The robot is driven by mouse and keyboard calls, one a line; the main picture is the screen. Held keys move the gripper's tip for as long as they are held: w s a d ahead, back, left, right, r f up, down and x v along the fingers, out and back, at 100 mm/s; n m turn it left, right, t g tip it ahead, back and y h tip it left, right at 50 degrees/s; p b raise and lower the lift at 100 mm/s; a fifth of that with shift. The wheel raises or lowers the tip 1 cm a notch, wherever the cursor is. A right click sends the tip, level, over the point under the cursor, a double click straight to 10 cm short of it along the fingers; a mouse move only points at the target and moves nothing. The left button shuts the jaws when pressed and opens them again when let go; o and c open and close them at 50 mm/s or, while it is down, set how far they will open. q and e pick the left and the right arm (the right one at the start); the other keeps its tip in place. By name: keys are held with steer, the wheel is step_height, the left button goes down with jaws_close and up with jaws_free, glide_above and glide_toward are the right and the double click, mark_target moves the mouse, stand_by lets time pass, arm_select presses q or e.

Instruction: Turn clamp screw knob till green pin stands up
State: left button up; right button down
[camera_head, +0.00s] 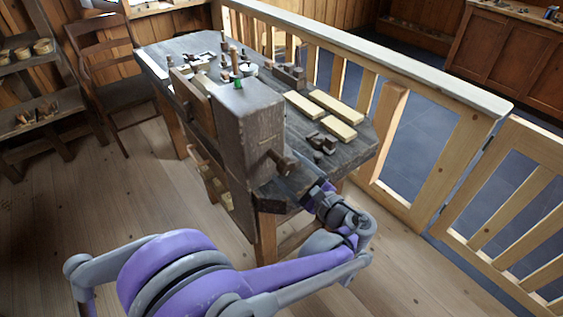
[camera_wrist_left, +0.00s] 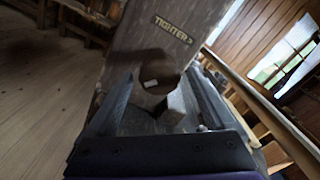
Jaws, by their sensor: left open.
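The clamp is a tall dark wooden block (camera_head: 248,130) at the near end of the workbench (camera_head: 350,148). Its round brown screw knob (camera_head: 279,163) sticks out of the face towards the right. A small green pin (camera_head: 238,84) shows on top of the block; how far it stands up is too small to tell. My left gripper (camera_head: 312,188) is close in front of the knob. In the left wrist view the knob (camera_wrist_left: 158,78), with a pale mark on it, shows between the open fingers. I cannot tell whether they touch it. A "TIGHTER>" label (camera_wrist_left: 172,30) is on the block above the knob.
Pale wood strips (camera_head: 325,112), a dark small tool (camera_head: 322,143) and several hand tools lie on the bench. A wooden railing (camera_head: 370,60) runs along its right side. A chair (camera_head: 108,75) and shelves (camera_head: 32,90) stand at left. The floor in front is clear.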

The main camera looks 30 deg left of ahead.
arm_select(q)
steer(key=v, duration=0.6)
steer(key=shift+s+d, duration=0.1)
steer(key=shift+d, duration=0.15)
arm_select(e)
steer(key=shift+d, duration=0.15)
stand_by(0.8)
